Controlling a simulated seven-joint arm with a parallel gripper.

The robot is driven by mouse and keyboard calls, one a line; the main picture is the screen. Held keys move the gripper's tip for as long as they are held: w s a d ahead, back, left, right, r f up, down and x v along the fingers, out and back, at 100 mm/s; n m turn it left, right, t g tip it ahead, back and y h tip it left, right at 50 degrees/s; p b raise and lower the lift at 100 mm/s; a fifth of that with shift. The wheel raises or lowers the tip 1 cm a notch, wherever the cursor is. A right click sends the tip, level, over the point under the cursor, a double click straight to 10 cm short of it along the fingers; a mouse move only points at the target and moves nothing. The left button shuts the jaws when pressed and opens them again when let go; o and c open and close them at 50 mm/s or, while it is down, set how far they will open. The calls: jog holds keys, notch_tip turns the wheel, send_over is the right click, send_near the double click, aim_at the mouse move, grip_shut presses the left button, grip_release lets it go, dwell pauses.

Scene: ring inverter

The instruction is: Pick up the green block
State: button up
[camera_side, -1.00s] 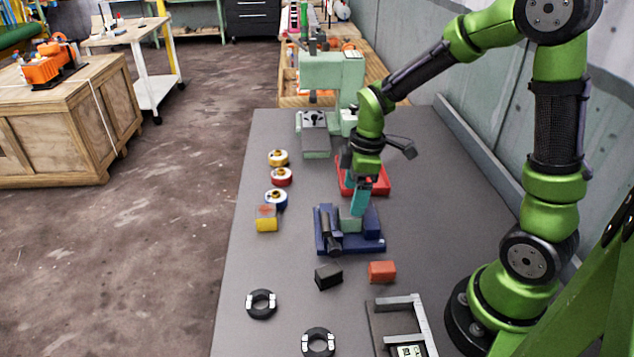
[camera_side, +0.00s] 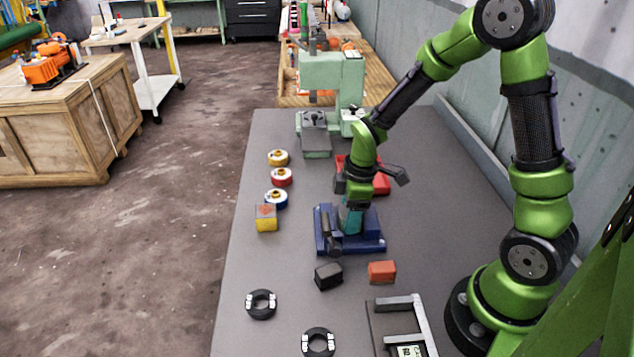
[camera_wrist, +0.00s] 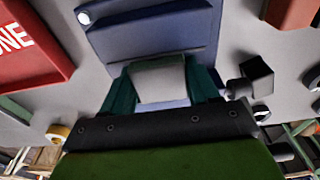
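The green block is the pale block between my fingers in the wrist view (camera_wrist: 160,80), where it looks washed out, almost grey. It sits at the blue vise-like fixture (camera_side: 325,243), which also fills the top of the wrist view (camera_wrist: 150,35). My gripper (camera_side: 350,222) is down at the fixture in the side view, and its teal fingers hide most of the block there. In the wrist view my gripper (camera_wrist: 162,88) has one finger on each side of the block, close to its sides. The fingers stand apart; firm contact cannot be seen.
A black block (camera_side: 328,276) and an orange-red block (camera_side: 382,271) lie in front of the fixture. A red tray (camera_side: 381,184) is behind it. Black rings (camera_side: 261,304) lie near the front.

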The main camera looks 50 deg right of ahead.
jog(key=c, duration=0.8)
